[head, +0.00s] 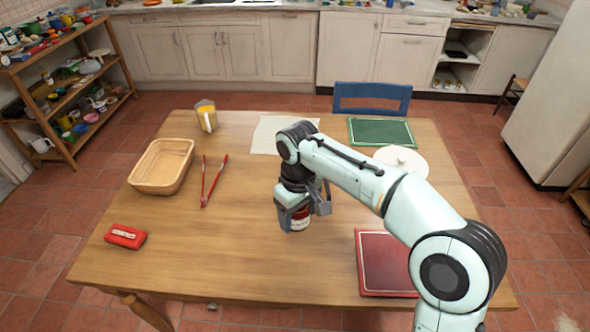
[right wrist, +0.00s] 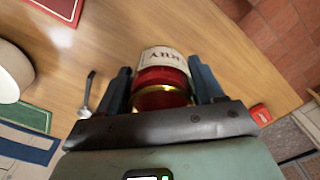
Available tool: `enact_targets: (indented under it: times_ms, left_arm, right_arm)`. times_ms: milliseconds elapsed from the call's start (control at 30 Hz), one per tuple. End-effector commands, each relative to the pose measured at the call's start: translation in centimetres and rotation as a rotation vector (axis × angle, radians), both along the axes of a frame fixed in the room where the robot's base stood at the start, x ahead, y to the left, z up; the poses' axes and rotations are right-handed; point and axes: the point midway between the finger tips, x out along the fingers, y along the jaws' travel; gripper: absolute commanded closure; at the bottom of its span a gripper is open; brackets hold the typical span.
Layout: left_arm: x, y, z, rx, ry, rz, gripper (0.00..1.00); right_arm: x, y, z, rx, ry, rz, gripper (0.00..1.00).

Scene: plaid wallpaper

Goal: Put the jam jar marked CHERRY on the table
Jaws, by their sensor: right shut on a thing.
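The jam jar (head: 300,221) has a red body and a pale label. It also shows in the right wrist view (right wrist: 162,62), with a gold band and upside-down label letters that look like "RRY"; the rest of the word is hidden. My right gripper (head: 302,208) is shut on the jar, one finger on each side. The jar is upright over the middle of the wooden table (head: 230,262). I cannot tell whether its base touches the tabletop. My left gripper is not in view.
The table's front middle is clear.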

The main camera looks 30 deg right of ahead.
Motion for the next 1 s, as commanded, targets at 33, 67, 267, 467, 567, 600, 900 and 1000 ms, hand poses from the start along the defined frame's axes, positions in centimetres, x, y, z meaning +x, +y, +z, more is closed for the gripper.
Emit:
enact_targets:
  times_ms: [33,67,267,467,567,600,900,1000]
  left_arm:
    - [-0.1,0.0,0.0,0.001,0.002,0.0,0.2]
    - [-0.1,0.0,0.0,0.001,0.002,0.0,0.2]
    - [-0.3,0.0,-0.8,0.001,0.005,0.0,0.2]
    - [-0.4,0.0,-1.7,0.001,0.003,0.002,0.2]
    - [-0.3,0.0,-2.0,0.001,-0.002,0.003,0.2]
    - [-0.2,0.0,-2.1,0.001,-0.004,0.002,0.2]
    - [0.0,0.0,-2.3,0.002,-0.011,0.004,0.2]
    - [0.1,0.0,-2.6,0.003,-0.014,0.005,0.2]
  right_arm:
    - [0.0,0.0,0.0,0.0,-0.001,0.0,0.74]
    - [0.0,0.0,0.0,0.0,-0.001,0.0,0.74]
    - [-0.1,0.0,-3.1,0.0,0.006,0.0,0.74]
    - [-0.1,0.0,-8.7,-0.002,0.007,0.0,0.74]
    - [-0.1,0.0,-11.1,-0.001,0.005,-0.002,0.74]
    - [-0.1,0.0,-11.9,0.0,0.005,-0.001,0.74]
    - [0.0,0.0,-15.1,0.0,0.002,-0.002,0.74]
    - [-0.1,0.0,-16.7,0.0,0.003,-0.002,0.74]
